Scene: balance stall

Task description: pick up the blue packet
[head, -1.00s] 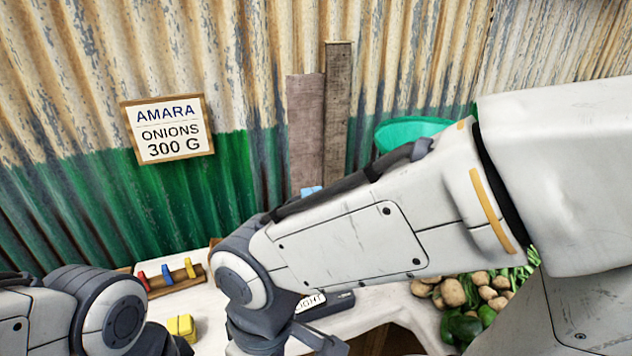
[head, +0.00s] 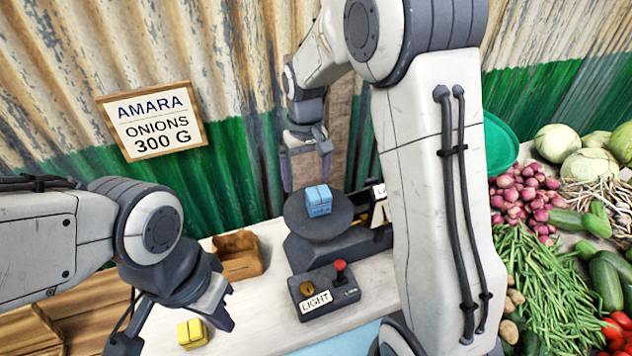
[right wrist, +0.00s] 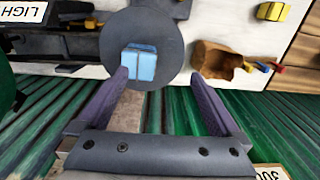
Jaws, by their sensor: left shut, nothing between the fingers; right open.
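The blue packet (head: 319,201) sits on the dark round pan (head: 298,226) of a scale near the wall. My right gripper (head: 306,182) is open and points down just above and slightly left of the packet in the head view. In the right wrist view the blue packet (right wrist: 138,66) lies beyond the fingertips, nearer the left finger, and nothing is between the right gripper's fingers (right wrist: 160,78). My left gripper (head: 226,318) is shut and empty, low near the table's front left.
A yellow packet (head: 192,333) lies close to my left gripper. A box labelled LIGHT with a red-knobbed lever (head: 340,271) stands in front of the scale. A wooden holder (head: 238,256) is at left. Vegetables (head: 545,280) fill the right. A sign (head: 152,120) reads AMARA, ONIONS 300 G.

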